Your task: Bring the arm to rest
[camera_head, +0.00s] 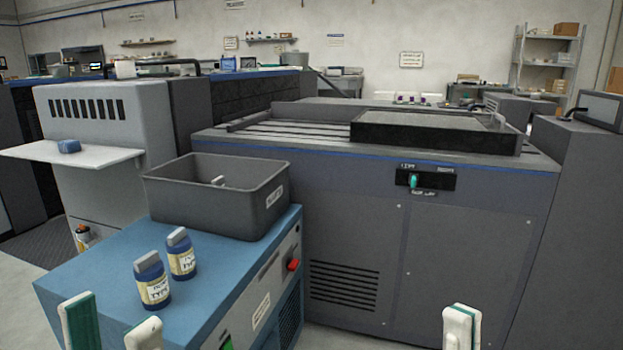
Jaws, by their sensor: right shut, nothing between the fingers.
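My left gripper (112,322) shows at the lower left edge, in front of the blue cabinet. Its two pale fingertips stand apart with nothing seen between them. My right gripper (462,326) shows at the bottom, right of the middle, in front of the large grey machine. Its fingertips are together and hold nothing. Only the tips of both grippers are in view; the arms behind them are out of the picture. Neither gripper appears to touch anything.
Two blue labelled bottles (152,281) (181,254) stand on the blue cabinet (90,283), beside a dark grey bin (215,205) holding a small light item. The large grey machine (355,235) fills the right. A blue object (69,146) lies on a white shelf (35,152).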

